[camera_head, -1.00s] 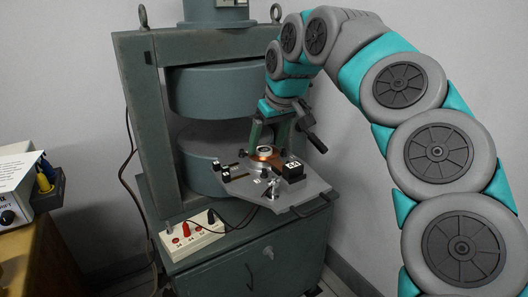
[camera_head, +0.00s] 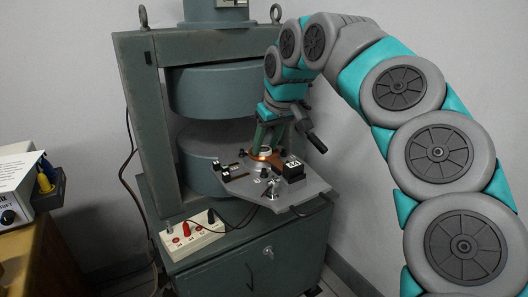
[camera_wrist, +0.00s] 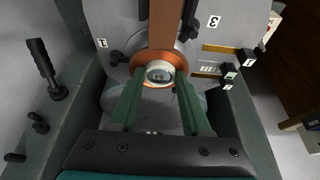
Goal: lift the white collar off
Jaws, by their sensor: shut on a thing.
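The white collar (camera_wrist: 159,72) is a small pale ring in the wrist view, seated at the round end of a copper-coloured piece (camera_wrist: 164,38). My gripper (camera_wrist: 158,82) has its two green fingers on either side of the collar, shut on it. In the head view my gripper (camera_head: 268,146) points down at the collar (camera_head: 264,151) over the copper piece (camera_head: 276,159). The collar still looks level with the copper piece; I cannot tell whether there is a gap under it.
The grey plate (camera_head: 291,203) carries a black block (camera_head: 293,171) and several small black knobs. The magnet's upper round pole (camera_head: 215,92) and lower pole (camera_head: 200,165) stand behind and left. A socket box (camera_head: 193,236) with leads sits in front.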

